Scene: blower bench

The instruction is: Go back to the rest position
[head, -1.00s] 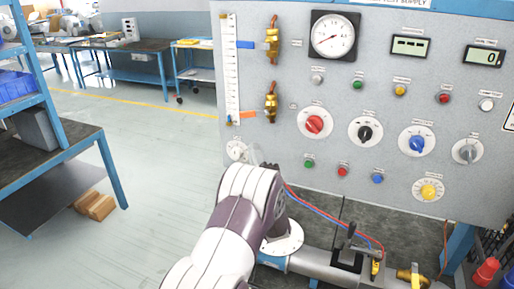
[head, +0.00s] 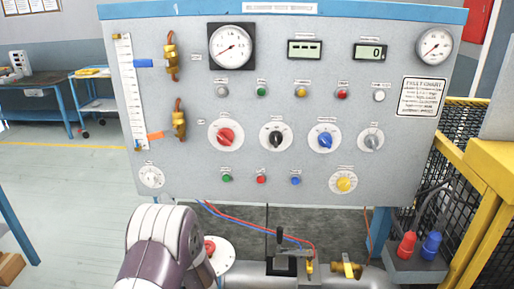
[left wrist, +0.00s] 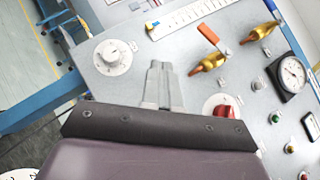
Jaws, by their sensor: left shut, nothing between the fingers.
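My left arm (head: 160,245) rises at the bottom left of the head view, in front of the panel's lower left corner. Its fingers are hidden there behind the arm. In the left wrist view my left gripper (left wrist: 160,68) is shut and empty, its fingertips together. They stand before the grey panel (left wrist: 125,75), between a white dial (left wrist: 113,57) and a red knob (left wrist: 222,108). I cannot tell how far the fingertips are from the panel. My right gripper is in no view.
The test panel (head: 300,190) carries gauges, displays, knobs and brass valves. Below it run a metal pipe (head: 250,275) and red and blue hoses (head: 255,224). A yellow frame (head: 490,165) with black mesh stands at right. Open floor (head: 70,180) lies at left.

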